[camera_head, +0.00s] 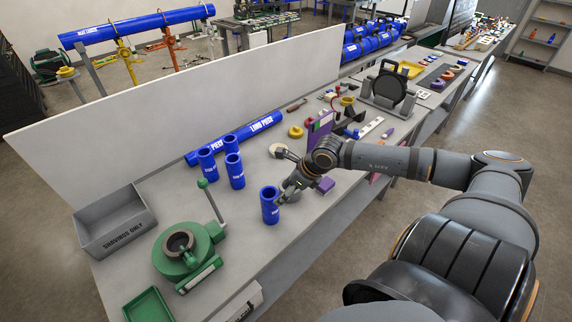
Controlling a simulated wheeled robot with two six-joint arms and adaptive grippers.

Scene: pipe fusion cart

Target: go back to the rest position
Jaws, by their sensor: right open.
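My right arm comes in from the right, and its right gripper (287,191) is low over the bench. It is open, with its fingers close to the right side of a short upright blue pipe piece (269,207). I cannot tell whether the fingers touch the pipe. The gripper holds nothing that I can see. My left gripper is not in view.
Several more short blue pipes (235,171) stand behind. A long blue pipe (262,124) lies along the white panel (190,105). A green clamp machine (183,252), a grey shavings bin (115,222) and a green tray (148,306) occupy the left. Tools crowd the bench beyond my gripper.

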